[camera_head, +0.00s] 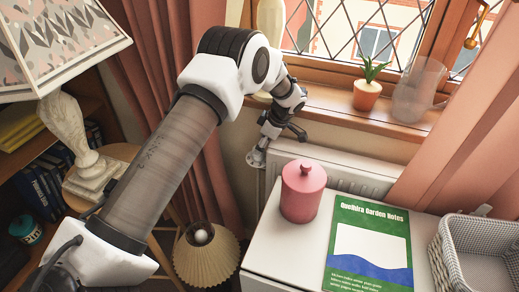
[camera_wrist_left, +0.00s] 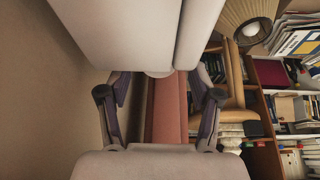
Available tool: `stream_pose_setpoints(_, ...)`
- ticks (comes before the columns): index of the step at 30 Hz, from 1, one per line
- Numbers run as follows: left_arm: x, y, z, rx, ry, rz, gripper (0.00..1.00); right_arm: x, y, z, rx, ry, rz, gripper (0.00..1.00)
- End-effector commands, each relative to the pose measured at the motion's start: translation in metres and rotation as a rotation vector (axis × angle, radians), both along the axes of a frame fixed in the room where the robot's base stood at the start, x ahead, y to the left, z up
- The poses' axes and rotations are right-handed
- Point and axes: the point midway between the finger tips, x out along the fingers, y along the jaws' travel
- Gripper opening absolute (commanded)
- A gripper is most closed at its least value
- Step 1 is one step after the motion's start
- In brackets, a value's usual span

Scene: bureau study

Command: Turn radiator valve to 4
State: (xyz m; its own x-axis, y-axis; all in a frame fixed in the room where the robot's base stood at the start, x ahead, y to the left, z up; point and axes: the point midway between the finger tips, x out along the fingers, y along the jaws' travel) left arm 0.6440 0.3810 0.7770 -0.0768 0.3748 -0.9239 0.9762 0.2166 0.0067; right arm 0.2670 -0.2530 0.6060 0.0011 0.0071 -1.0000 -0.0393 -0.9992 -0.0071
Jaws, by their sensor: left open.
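The white radiator (camera_head: 285,165) stands below the window, partly behind the white cabinet. My left gripper (camera_head: 268,146) hangs at its left end, at the end of my left arm. In the left wrist view my left gripper (camera_wrist_left: 160,88) is open, with its two dark fingers spread apart. A small pale rounded piece (camera_wrist_left: 158,74) shows between the fingers, under a large white panel; it may be the valve, but I cannot tell. No number or dial marking is readable. I cannot tell whether the fingers touch anything. My right gripper is not in view.
A white cabinet (camera_head: 262,262) bears a pink lidded jar (camera_head: 303,190), a green booklet (camera_head: 367,242) and a basket (camera_head: 447,262). A pleated lamp (camera_head: 206,257) stands below my arm; pink curtains (camera_head: 195,25) hang behind.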

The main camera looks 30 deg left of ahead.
Motion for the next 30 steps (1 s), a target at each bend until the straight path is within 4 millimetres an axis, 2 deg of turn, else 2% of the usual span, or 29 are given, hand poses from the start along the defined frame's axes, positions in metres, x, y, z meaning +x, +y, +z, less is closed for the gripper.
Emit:
stream_pose_setpoints(3, -0.002, 0.008, -0.02, -0.001, 0.002, 0.002, 0.64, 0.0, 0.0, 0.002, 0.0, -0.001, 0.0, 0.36)
stream_pose_setpoints(6, -0.003, 0.012, -0.03, 0.0, 0.0, 0.001, 0.64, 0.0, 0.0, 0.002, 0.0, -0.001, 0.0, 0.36)
stream_pose_setpoints(14, -0.003, 0.014, -0.034, 0.0, -0.001, 0.0, 0.64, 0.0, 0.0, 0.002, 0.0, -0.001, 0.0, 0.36)
stream_pose_setpoints(17, -0.003, 0.014, -0.034, 0.0, -0.001, 0.0, 0.32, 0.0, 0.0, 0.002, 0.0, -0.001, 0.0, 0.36)
stream_pose_setpoints(19, -0.003, 0.013, -0.034, 0.0, -0.001, 0.0, 0.07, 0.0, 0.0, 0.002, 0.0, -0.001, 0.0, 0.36)
stream_pose_setpoints(20, -0.003, 0.013, -0.034, 0.0, -0.001, 0.001, 0.04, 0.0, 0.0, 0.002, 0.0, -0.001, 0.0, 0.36)
stream_pose_setpoints(24, -0.003, 0.013, -0.033, 0.0, 0.0, -0.012, 0.04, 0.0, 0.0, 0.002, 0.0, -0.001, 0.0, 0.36)
stream_pose_setpoints(30, -0.003, 0.013, -0.033, 0.0, 0.0, -0.138, 0.04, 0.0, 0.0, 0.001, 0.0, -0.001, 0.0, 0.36)
